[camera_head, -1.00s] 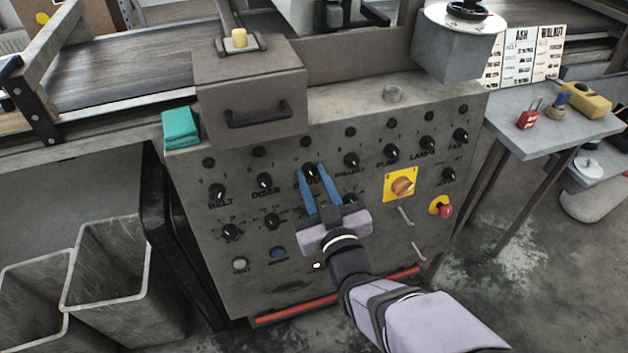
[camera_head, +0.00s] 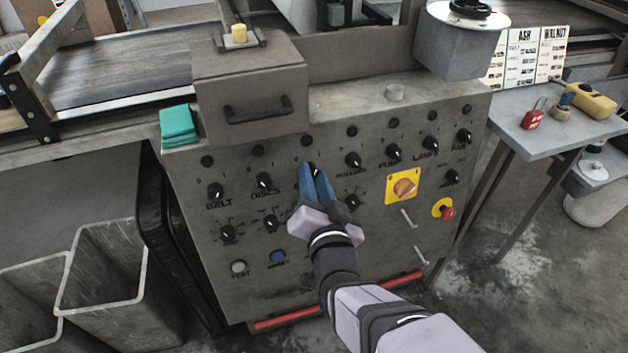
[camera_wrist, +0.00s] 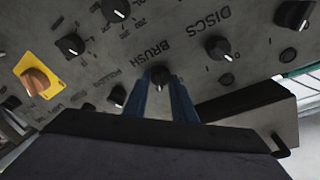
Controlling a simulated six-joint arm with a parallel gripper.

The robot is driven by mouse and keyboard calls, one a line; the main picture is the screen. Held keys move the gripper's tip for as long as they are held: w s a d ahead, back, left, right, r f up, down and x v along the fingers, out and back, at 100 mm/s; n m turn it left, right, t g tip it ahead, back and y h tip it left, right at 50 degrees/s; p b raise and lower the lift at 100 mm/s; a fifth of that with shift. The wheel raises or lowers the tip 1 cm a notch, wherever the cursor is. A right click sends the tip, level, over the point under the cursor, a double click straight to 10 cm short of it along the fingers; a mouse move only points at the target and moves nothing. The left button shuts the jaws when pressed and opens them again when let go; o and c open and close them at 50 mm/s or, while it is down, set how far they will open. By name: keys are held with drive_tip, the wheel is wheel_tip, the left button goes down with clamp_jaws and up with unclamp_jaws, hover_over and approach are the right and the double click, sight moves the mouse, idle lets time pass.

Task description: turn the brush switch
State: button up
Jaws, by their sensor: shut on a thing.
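The brush switch is a black knob (camera_wrist: 159,75) under the "BRUSH" lettering, seen upside down in the wrist view. In the head view it is mostly hidden behind my gripper (camera_head: 313,168), in the upper row between the discs knob (camera_head: 264,181) and the rollers knob (camera_head: 353,160). My gripper's two blue fingers are shut on the brush knob from the front, and their tips also show in the wrist view (camera_wrist: 163,80). The grey control panel (camera_head: 330,260) faces me.
A yellow plate with an orange rotary switch (camera_head: 404,188) and a red stop button (camera_head: 447,212) lie to the right. A handled box (camera_head: 250,80) juts out above. A side table (camera_head: 560,135) stands at right, grey bins (camera_head: 110,260) at lower left.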

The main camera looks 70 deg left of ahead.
drive_tip(key=shift+m, duration=0.6)
drive_tip(key=o, duration=1.1)
drive_tip(key=shift+c, duration=0.2)
drive_tip(key=shift+d, duration=0.1)
drive_tip(key=s+d, duration=0.1)
drive_tip(key=d, duration=0.6)
drive_tip(key=shift+r, duration=0.35)
